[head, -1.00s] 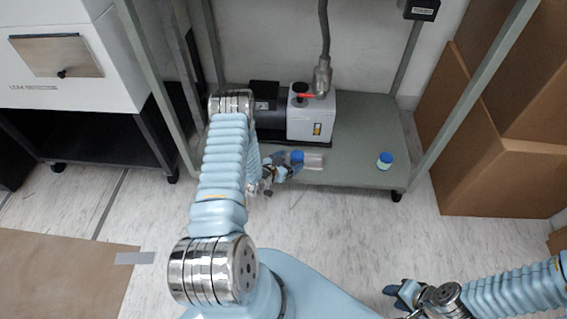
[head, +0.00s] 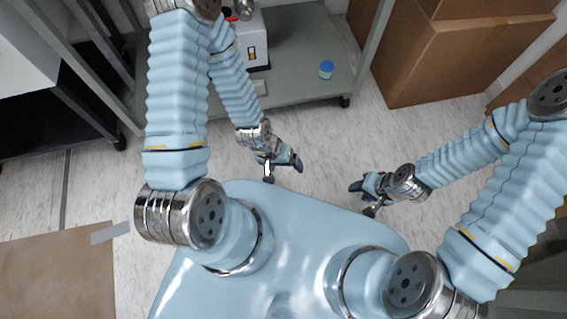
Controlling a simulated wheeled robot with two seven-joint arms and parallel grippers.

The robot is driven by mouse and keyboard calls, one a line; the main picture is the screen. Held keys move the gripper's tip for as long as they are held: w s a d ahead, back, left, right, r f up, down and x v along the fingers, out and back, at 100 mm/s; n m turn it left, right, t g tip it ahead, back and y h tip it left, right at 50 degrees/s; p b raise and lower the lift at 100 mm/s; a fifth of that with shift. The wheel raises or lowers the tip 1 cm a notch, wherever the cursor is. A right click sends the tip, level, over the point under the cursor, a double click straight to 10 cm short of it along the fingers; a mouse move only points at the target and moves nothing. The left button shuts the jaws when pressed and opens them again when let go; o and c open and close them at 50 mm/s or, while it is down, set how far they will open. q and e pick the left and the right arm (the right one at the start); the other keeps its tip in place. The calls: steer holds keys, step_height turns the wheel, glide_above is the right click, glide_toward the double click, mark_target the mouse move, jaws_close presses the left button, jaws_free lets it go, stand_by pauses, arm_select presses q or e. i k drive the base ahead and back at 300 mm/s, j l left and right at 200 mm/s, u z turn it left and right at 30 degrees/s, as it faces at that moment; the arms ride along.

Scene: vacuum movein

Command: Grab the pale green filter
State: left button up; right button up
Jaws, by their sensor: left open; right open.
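I cannot make out a thing that is clearly a pale green filter in the head view. A small container with a blue top and a pale greenish body (head: 326,73) stands upright on the grey lower shelf (head: 300,86), near its right front corner. A pale piece (head: 260,87) shows on the shelf just right of my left forearm, mostly hidden. My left gripper (head: 283,168) is open and empty, in front of the shelf and over the floor. My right gripper (head: 363,197) is open and empty, to its right. Both are well apart from the container.
The pump (head: 254,40) stands on the shelf, partly behind my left arm. Frame posts rise at the shelf's sides. Cardboard boxes (head: 445,55) stand on the right, a black stand (head: 60,120) on the left. The floor (head: 320,135) before the shelf is clear.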

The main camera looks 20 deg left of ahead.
mark_target(327, 67)
steer(key=i+j+z, duration=0.1)
steer(key=j+z, duration=0.45)
steer(key=z, duration=0.25)
steer(key=j+z, duration=0.45)
steer(key=l, duration=0.1)
